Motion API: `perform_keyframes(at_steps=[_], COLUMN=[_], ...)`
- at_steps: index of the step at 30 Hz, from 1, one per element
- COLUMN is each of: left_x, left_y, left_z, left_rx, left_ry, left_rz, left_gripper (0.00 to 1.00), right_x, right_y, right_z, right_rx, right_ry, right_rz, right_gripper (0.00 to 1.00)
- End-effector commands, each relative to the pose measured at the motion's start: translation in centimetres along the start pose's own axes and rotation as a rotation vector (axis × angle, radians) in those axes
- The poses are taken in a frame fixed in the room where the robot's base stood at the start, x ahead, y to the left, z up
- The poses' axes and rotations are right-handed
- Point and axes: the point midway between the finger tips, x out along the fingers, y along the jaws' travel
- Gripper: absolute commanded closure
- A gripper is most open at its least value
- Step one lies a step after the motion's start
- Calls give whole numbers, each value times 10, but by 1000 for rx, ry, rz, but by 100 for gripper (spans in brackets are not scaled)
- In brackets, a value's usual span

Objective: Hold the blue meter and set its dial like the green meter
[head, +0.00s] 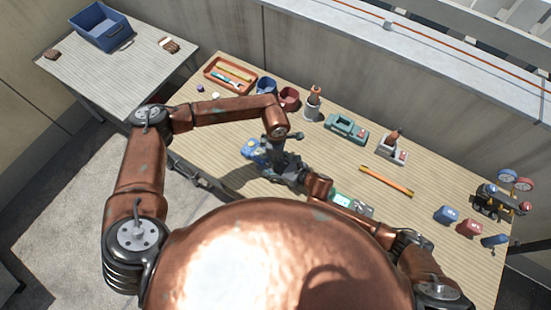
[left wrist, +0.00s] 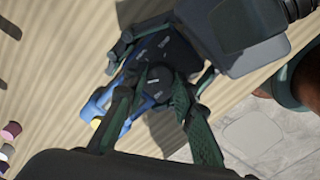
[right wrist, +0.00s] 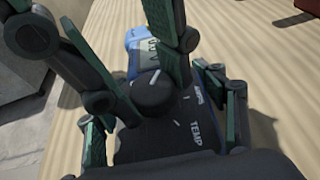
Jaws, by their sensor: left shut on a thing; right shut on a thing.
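The blue meter (head: 253,150) is over the middle of the bench, with its blue display end towards the left. My right gripper (head: 283,172) is shut on its dark body, a finger on each side, as the right wrist view (right wrist: 165,125) shows. My left gripper (head: 279,147) comes from above, its fingers on either side of the round black dial (right wrist: 158,95). The dial's white mark points towards the display (right wrist: 147,50), which a left finger partly covers. The green meter (head: 342,201) lies on the bench to the right; its dial setting is too small to read.
The bench (head: 310,150) holds a red tray (head: 229,76), blue and red cups, a teal tool (head: 346,129), an orange bar (head: 386,181) and a gauge set (head: 500,200). A side table (head: 115,75) carries a blue bin (head: 101,27). Bench left of the meter is clear.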

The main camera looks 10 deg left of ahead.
Motion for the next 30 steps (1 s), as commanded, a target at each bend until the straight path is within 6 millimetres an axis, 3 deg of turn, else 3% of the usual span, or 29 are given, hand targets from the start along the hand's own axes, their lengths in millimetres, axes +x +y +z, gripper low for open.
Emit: perform_keyframes(at_steps=[1, 6, 7, 14, 23, 30], left_x=[0, 0, 0, 0, -1, -34], left_y=[-2, -2, -2, -1, 0, 1], left_z=[2, 3, 3, 1, 1, 0], left_rx=[2, 2, 2, 0, -1, -1], left_ry=[-5, -5, -6, -3, -2, -2], left_rz=[-3, -3, -3, -2, -1, 3], left_gripper=[100, 100, 74, 58, 58, 58], right_x=[0, 0, 0, 0, -1, -1], right_y=[2, 2, 2, 2, 2, 2], right_z=[-12, -12, -12, -12, -13, -13], right_rx=[8, 8, 8, 8, 8, 7], right_ry=[18, 18, 18, 18, 18, 18], right_rz=[-2, -2, -2, -1, -1, -1], right_gripper=[76, 76, 76, 76, 76, 76])
